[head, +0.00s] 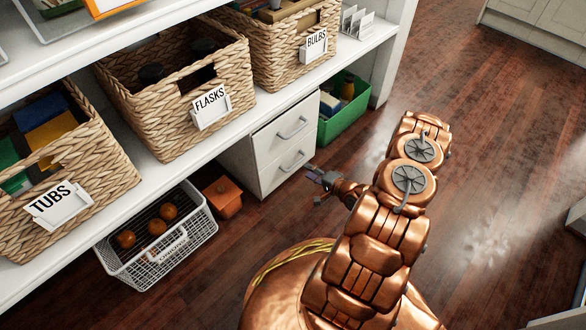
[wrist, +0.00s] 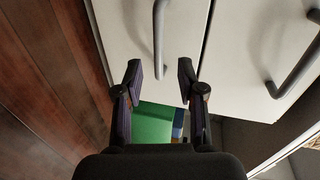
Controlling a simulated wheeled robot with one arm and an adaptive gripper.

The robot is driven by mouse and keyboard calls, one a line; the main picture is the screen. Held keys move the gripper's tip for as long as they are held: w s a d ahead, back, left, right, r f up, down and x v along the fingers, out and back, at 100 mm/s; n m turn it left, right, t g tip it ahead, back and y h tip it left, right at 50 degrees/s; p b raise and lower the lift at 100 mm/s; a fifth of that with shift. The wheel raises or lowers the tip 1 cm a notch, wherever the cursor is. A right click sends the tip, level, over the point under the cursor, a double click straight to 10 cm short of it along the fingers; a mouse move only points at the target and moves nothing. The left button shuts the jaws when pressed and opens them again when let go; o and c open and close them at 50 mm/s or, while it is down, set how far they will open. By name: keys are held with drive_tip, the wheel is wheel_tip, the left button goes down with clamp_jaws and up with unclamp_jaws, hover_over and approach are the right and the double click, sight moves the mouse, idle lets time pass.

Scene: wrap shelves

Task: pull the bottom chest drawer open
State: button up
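The white chest of drawers (head: 262,150) stands under the shelf in the head view. Its bottom drawer (head: 285,172) looks shut, flush with the top drawer (head: 283,136). The bottom drawer's grey bar handle (head: 293,161) also shows in the wrist view (wrist: 158,38). The top drawer's handle (wrist: 297,68) is at the right there. My gripper (head: 316,180) is open and empty, just in front of the bottom drawer. In the wrist view its fingertips (wrist: 160,82) are spread either side of the line of the bottom handle's near end. I cannot tell whether they touch it.
A green crate (head: 343,118) stands right of the chest. An orange box (head: 222,196) and a white wire basket (head: 160,250) stand left on the floor. Wicker baskets labelled TUBS (head: 95,160), FLASKS (head: 160,105) and BULBS (head: 285,55) line the shelf. The wooden floor right is clear.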

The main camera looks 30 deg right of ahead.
sight(295, 164)
drive_tip(key=shift+a+b+x, duration=0.1)
drive_tip(key=shift+b+x, duration=0.7)
drive_tip(key=shift+x, duration=1.2)
drive_tip(key=shift+a+b+x, duration=0.15)
drive_tip(key=shift+b+x, duration=0.6)
drive_tip(key=shift+x, duration=1.2)
drive_tip(key=shift+s+f, duration=0.1)
drive_tip(key=shift+f, duration=0.05)
drive_tip(key=shift+c, duration=0.3)
clamp_jaws()
